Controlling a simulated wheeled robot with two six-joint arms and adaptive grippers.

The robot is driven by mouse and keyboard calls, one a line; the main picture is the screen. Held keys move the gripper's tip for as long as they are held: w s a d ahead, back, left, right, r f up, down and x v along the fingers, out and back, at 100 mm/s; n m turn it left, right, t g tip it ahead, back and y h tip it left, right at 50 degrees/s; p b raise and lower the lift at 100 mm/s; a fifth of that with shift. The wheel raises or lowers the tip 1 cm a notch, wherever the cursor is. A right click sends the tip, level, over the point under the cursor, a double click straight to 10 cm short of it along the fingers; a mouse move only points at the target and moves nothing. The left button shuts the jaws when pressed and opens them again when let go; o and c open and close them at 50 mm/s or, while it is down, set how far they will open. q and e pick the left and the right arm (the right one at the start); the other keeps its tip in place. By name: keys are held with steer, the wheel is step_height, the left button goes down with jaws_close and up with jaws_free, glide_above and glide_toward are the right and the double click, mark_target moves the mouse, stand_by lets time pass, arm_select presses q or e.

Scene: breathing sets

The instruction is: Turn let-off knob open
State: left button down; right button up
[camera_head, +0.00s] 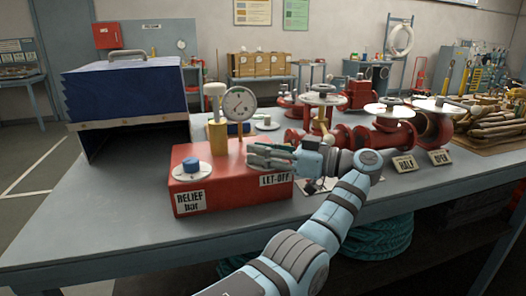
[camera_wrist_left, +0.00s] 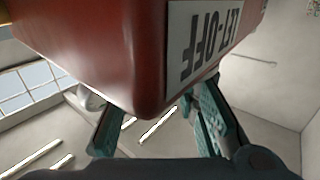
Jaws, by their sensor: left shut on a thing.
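The red block (camera_head: 232,185) sits on the bench with a "LET-OFF" label (camera_head: 275,180) on its right front and a "RELIEF bar" label at its left. My left gripper (camera_head: 258,155) reaches across the block's top right, above the LET-OFF label, and is shut on the let-off knob, which its fingers hide. In the left wrist view the block's red corner (camera_wrist_left: 90,45) and the upside-down LET-OFF label (camera_wrist_left: 200,40) fill the top. The teal fingers (camera_wrist_left: 155,130) show below the corner; the knob cannot be made out there. My right gripper is not in view.
A blue knob (camera_head: 191,165) sits on the block's left. A round gauge (camera_head: 239,104) and a brass post (camera_head: 217,138) stand at its back. A blue open-fronted box (camera_head: 130,95) is at left. Red valves (camera_head: 385,138) and HALF and OPEN signs are at right.

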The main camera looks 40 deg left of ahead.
arm_select(q)
steer(key=c, duration=1.2)
jaws_free()
step_height(320, 180, up, 10)
steer(key=shift+r, duration=0.1)
